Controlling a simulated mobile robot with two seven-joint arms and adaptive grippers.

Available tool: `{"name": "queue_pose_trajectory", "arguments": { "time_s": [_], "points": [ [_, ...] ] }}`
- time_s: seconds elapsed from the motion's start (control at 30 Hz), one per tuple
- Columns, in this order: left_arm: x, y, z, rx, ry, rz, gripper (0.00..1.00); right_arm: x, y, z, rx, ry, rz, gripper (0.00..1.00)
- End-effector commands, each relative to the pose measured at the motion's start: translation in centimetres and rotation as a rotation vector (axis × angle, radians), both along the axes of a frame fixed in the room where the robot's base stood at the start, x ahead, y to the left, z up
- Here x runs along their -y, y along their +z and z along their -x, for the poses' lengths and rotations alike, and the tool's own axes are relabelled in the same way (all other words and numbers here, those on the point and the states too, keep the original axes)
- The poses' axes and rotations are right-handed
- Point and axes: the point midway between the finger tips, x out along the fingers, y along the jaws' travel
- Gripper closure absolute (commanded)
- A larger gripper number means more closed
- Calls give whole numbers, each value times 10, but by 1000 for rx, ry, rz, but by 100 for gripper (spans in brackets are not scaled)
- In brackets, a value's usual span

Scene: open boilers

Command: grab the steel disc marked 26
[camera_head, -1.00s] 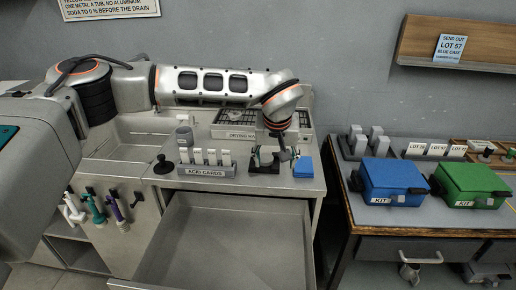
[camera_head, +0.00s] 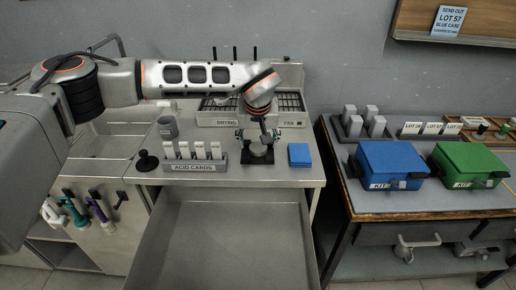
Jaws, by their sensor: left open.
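My left gripper (camera_head: 258,137) points down over a small black stand (camera_head: 258,157) on the steel counter. Its jaws are open and spread to either side above the stand. A grey, round metal piece (camera_head: 259,151) shows between and just below the fingers, at the stand. It looks like a steel disc, but no number can be read on it. The gripper partly hides it, and I cannot tell whether the fingers touch it. My right gripper is not in view.
The acid cards rack (camera_head: 195,161) and a black-knobbed piece (camera_head: 147,161) stand left of the stand. A blue block (camera_head: 299,155) lies close on its right. The drying fan (camera_head: 226,118) is behind. An open, empty drawer (camera_head: 225,235) extends in front.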

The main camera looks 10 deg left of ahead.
Motion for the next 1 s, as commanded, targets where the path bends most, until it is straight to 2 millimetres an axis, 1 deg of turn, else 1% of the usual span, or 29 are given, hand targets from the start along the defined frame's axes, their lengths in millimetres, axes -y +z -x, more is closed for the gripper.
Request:
{"name": "queue_pose_trajectory", "arguments": {
  "time_s": [0.03, 0.1, 0.2, 0.47, 0.57, 0.6, 0.63, 0.67, 1.0],
  "points": [
    [0, -8, -2, -4, 1, 1, 41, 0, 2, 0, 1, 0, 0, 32],
    [0, -16, -6, -2, -1, 0, 41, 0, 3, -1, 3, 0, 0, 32],
    [-1, -23, -9, -1, -1, 1, 41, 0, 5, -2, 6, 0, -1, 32],
    [-1, -25, -11, 0, -2, 0, 41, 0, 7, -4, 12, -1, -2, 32],
    [-1, -25, -10, 0, -1, 1, 64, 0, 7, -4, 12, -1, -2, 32],
    [-1, -25, -10, 0, -1, 1, 75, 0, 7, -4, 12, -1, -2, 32],
    [-1, -25, -10, 0, -1, 1, 82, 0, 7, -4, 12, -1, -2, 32],
    [-1, -25, -10, 0, -1, 1, 85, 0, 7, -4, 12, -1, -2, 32],
    [-1, -23, -11, 2, -1, 0, 85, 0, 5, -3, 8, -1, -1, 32]
  ]
}}
